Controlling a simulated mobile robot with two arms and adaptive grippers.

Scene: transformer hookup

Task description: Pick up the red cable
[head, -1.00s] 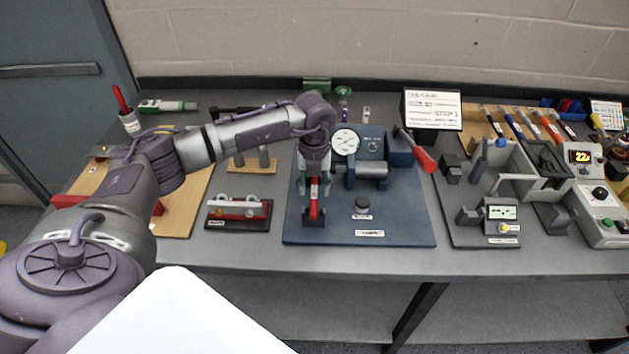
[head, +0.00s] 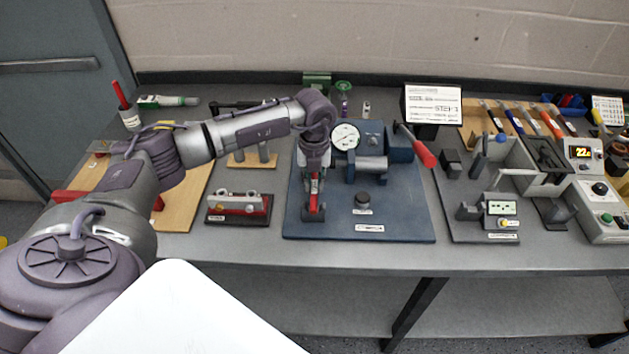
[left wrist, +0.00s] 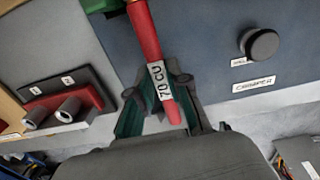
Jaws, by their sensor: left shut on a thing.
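The red cable (head: 314,188) shows between the fingers of my left gripper (head: 314,194), over the left part of the blue crimper base. In the left wrist view the red cable (left wrist: 146,38) is a straight red length with a white "70 CU" label, running down between the fingers. My left gripper (left wrist: 160,105) is shut on it, with green pads at its sides. The cable's far end is cut off by the left wrist view's top edge. My right gripper is not in view.
The blue crimper base (head: 405,215) carries a dial gauge (head: 345,136), a black knob (head: 362,201) and a red-handled lever (head: 424,154). A small dark block with a red part (head: 240,211) sits to the left. Grey fixtures stand to the right. The bench front is clear.

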